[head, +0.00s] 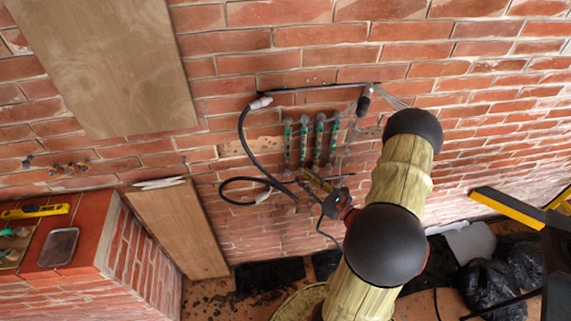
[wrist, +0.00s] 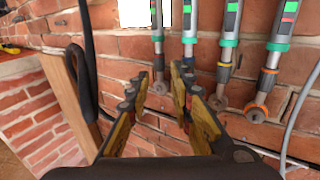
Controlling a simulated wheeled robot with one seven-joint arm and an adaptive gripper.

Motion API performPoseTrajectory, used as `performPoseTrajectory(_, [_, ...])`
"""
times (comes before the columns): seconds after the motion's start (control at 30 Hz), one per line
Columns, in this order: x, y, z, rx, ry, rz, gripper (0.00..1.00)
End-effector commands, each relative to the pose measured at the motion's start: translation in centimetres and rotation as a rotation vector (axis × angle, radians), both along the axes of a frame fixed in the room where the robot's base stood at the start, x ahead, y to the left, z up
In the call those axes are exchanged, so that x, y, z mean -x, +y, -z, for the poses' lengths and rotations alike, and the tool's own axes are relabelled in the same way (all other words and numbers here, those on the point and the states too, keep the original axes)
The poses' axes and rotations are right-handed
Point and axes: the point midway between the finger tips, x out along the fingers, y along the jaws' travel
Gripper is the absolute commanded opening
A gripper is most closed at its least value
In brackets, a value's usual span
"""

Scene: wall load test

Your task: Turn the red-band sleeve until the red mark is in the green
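Several slim grey load testers with teal collars hang side by side on the brick wall. In the wrist view, the rightmost tester (wrist: 283,30) has an orange band (wrist: 267,80), and its window shows red above green. The tester to its left (wrist: 230,35) has a yellow band (wrist: 224,72). Two more testers, a second one (wrist: 190,35) and the leftmost (wrist: 157,35), stand further left. I cannot make out a red band; my fingers cover part of the lower ends. My gripper (wrist: 160,75) is open, its fingertips in front of the two left testers' lower ends. It also shows in the head view (head: 307,178).
A black cable (head: 246,140) loops left of the testers, and thin grey cords hang at right. A wooden board (head: 105,65) and a brick ledge (head: 85,235) with a yellow level (head: 35,211) stand left. Black bags (head: 490,285) lie on the floor at right.

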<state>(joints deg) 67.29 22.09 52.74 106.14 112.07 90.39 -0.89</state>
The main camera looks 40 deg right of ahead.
Motion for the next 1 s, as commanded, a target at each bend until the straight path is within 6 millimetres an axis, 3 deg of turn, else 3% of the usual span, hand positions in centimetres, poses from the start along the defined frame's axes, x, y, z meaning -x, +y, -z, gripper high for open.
performPoseTrajectory(0.5, [-6.6, 0.2, 0.1, 0.0, 0.0, -0.004, 0.22])
performPoseTrajectory(0.93, [-7.5, 0.2, 0.0, 0.0, 0.001, -0.001, 0.22])
performPoseTrajectory(1.0, [-7.5, 0.2, 0.0, 0.0, 0.001, -0.001, 0.18])
